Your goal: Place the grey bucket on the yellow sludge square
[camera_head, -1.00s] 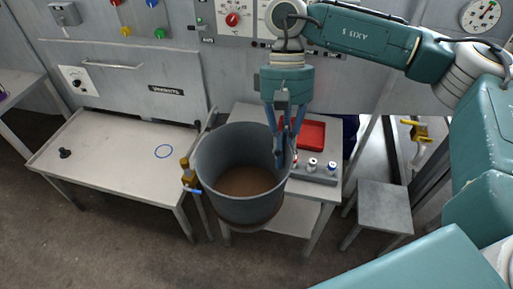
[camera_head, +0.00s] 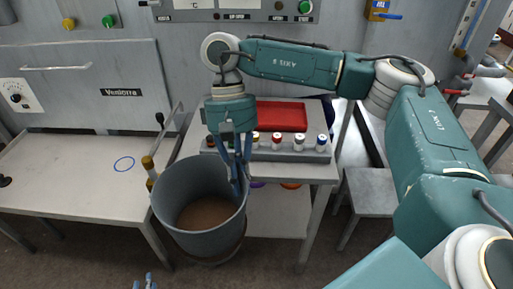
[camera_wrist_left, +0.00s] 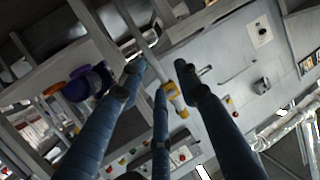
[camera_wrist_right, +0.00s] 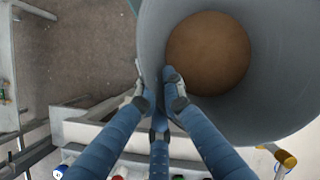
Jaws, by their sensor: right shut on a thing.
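The grey bucket (camera_head: 170,202), with brown contents, hangs upright in front of the tables. My right gripper (camera_head: 238,178) is shut on its rim at the right side. In the right wrist view the fingertips (camera_wrist_right: 158,92) pinch the bucket wall (camera_wrist_right: 275,115). My left gripper (camera_head: 145,282) shows only as blue fingertips at the bottom edge of the head view. In the left wrist view its fingers (camera_wrist_left: 160,82) are spread and empty. No yellow sludge square is visible in these views.
A small table (camera_head: 318,172) behind the bucket bears a red tray (camera_head: 281,116) and a rack (camera_head: 290,153) of several capped vials. A grey stool (camera_head: 372,192) stands right. A yellow-handled valve (camera_head: 150,172) is close to the bucket.

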